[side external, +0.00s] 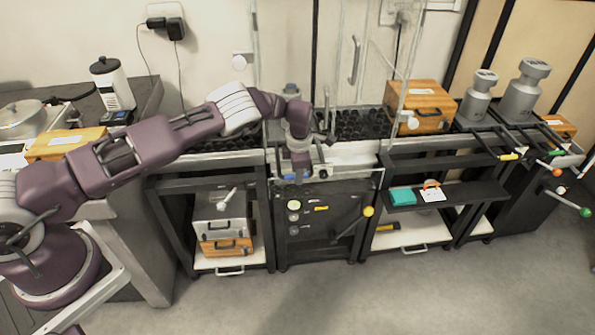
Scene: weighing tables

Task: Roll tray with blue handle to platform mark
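My gripper (301,172) hangs at the front edge of the middle table, pointing down. Its fingers are small and dark here, so I cannot tell whether they are open or shut. A small blue part (290,178) shows right beside the fingers at the table's front edge; it may be the blue handle, and I cannot tell whether the gripper touches it. A pale bench top (350,160) lies just behind and right of the gripper. The tray itself and the platform mark cannot be made out; my wrist covers part of this area.
Clear upright panels and a vertical handle (355,60) stand behind the gripper. A wooden box (418,105) is at the back right. Grey weights (478,95) stand farther right, above rods with coloured knobs (556,172). A yellow-knobbed lever (368,211) sticks out below. The front floor is clear.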

